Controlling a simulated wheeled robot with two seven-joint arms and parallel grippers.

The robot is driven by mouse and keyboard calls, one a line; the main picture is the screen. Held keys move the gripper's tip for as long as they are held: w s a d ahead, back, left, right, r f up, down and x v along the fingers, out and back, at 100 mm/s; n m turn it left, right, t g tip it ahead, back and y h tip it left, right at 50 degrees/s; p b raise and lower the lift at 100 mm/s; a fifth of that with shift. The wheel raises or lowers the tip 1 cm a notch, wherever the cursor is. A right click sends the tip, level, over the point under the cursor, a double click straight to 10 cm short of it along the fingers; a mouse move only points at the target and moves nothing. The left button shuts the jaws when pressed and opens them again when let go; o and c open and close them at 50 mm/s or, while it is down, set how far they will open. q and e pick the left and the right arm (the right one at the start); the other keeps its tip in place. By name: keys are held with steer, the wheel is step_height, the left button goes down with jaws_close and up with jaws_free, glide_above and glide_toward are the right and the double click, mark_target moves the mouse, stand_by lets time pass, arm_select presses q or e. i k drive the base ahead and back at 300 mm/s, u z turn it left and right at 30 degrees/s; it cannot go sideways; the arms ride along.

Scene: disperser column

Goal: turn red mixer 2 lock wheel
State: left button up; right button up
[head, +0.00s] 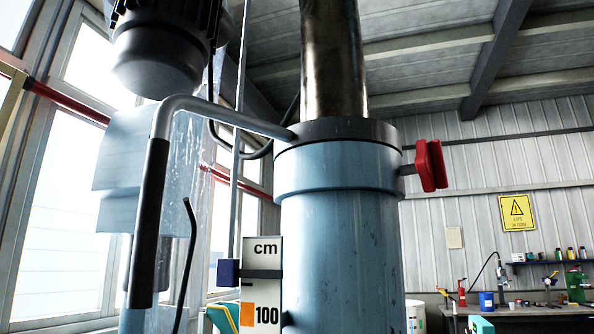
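The red lock wheel (431,166) is seen nearly edge-on. It sits on a short dark stub at the right side of the blue column's collar (335,170). I see no number on it, so I cannot tell from a label that it is mixer 2. Neither gripper's fingers show in the head view. A teal piece with a yellow edge (222,318) at the bottom left and a small teal piece (481,325) at the bottom right are cut off by the frame; I cannot tell what they are.
A bent grey lever with a black grip (149,222) juts left from the collar. A dark motor (160,50) hangs at upper left. A workbench (525,312) stands far right. Space right of the wheel looks clear.

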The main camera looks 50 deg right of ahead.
mark_target(429, 162)
steer(key=u, duration=0.75)
steer(key=k, duration=1.25)
steer(key=z, duration=1.4)
steer(key=i, duration=0.5)
